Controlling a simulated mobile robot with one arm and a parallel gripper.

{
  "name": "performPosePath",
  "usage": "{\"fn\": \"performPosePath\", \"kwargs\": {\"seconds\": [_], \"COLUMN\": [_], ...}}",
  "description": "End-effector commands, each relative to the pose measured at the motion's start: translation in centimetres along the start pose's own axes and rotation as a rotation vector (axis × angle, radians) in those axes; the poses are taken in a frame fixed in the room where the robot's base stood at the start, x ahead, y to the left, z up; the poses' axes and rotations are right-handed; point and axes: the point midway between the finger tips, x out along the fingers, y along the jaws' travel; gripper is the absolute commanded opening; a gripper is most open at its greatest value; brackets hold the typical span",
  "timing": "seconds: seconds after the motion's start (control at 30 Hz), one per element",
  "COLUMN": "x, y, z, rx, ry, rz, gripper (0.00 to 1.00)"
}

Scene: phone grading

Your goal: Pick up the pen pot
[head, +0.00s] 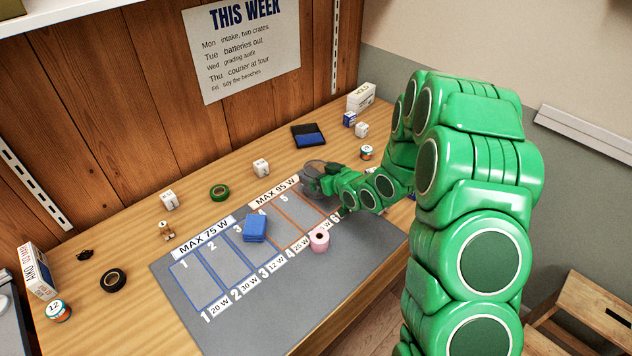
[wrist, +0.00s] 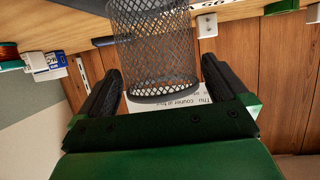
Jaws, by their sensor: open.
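The pen pot is a dark wire-mesh cup. It fills the upper middle of the wrist view (wrist: 152,45), with its thick rim towards my palm. My gripper (wrist: 163,66) is open, with one dark finger on each side of the pot near the rim. The gaps are narrow, and I cannot tell whether either finger touches. In the head view my gripper (head: 322,182) is at the mat's far edge, beside the MAX 95 W label. There it mixes with a dark round shape, and I cannot separate the pot clearly.
A wooden wall is behind.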

Motion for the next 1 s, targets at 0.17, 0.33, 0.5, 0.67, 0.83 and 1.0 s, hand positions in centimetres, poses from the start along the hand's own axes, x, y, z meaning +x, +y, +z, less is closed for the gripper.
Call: {"fn": "performPosePath", "kwargs": {"seconds": [0.17,0.33,0.5,0.67,0.83,1.0], "x": [1.8,2.0,2.0,2.0,2.0,2.0], "y": [-0.1,-0.1,-0.1,-0.1,0.0,0.0], "z": [0.1,0.1,0.1,0.1,0.1,0.0], "rx": [-0.001,-0.001,-0.001,0.000,0.000,-0.001], "ry": [-0.003,-0.003,-0.003,-0.003,-0.003,-0.002], "rz": [-0.002,-0.002,-0.001,-0.001,-0.001,-0.001], "gripper": [1.00,1.00,0.89,0.65,0.54,0.54]}}
